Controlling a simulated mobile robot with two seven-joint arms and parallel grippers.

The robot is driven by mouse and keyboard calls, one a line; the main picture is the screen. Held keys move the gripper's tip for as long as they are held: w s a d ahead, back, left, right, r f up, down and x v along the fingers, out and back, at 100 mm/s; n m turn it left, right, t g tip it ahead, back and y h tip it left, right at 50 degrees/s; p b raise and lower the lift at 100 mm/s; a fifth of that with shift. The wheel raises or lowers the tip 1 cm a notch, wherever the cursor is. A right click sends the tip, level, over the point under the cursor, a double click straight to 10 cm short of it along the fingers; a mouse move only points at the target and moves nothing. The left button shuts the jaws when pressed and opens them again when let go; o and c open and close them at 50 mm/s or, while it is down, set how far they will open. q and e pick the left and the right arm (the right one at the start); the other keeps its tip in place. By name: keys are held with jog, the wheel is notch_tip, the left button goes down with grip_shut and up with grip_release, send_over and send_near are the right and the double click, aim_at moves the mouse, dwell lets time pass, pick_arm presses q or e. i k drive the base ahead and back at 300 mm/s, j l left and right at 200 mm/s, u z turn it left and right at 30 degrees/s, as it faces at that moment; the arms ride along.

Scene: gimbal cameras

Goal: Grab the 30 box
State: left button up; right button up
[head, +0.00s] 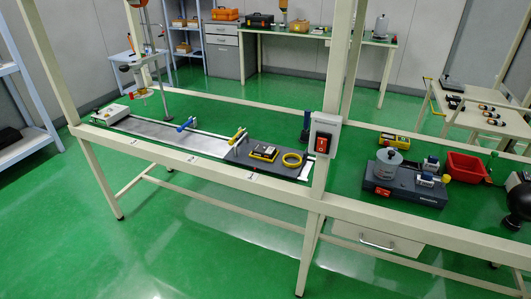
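No box with a readable 30 shows in the head view; any labels are too small to read. Box-like things in view are a small yellow-and-black box (264,153) on the dark plate of the near bench, a yellow box (394,139) farther right, and an orange case (225,14) and a dark case (260,20) at the back. I cannot tell which one is the 30 box. Neither of my grippers can be made out.
The near green-topped bench (215,115) has cream posts and a front rail. A grey device (405,184) and a red bin (465,167) stand to the right. The green floor (200,240) in front is clear.

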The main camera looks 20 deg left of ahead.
aim_at(260, 150)
jog(key=u, duration=1.4)
jog(key=i+l+u, duration=0.1)
jog(key=u, duration=0.35)
jog(key=i+l+u, duration=0.1)
jog(key=l+u, duration=0.3)
jog(key=i+l, duration=0.1)
jog(key=l, duration=0.3)
jog(key=i+l, duration=0.1)
jog(key=l, duration=0.25)
jog(key=k+l, duration=0.1)
jog(key=k, duration=0.2)
jog(key=k+l+z, duration=0.15)
jog(key=k, duration=0.15)
jog(key=i+l, duration=0.35)
jog(key=i+u, duration=0.15)
jog(key=i, duration=0.25)
